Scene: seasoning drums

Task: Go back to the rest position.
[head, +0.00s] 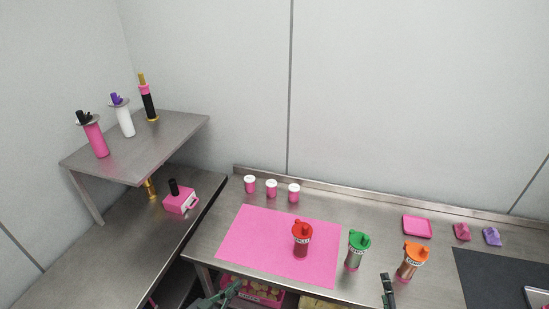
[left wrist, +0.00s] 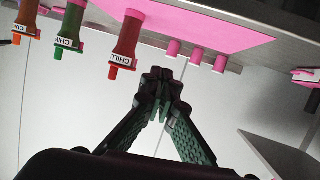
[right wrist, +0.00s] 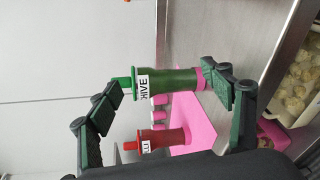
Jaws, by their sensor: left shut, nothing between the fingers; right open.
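My left gripper (head: 222,292) is at the bottom edge of the head view, in front of the counter. In the left wrist view it is shut and empty (left wrist: 163,84). My right gripper (head: 387,288) is low in the head view, in front of the green-lidded and orange-lidded drums. In the right wrist view its fingers (right wrist: 168,82) are wide apart, with the green CHIVE drum (right wrist: 180,80) seen beyond them. The red chili drum (head: 302,240) stands upright on the pink mat (head: 262,236). The green drum (head: 356,250) and the orange drum (head: 411,260) stand right of it.
Three small pink jars (head: 271,188) stand behind the mat. A pink tray (head: 417,226), pink and purple pieces and a dark mat (head: 505,275) lie at right. A raised shelf (head: 140,145) holds bottles at left. A pink bin (head: 262,293) of pale pieces is below the counter edge.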

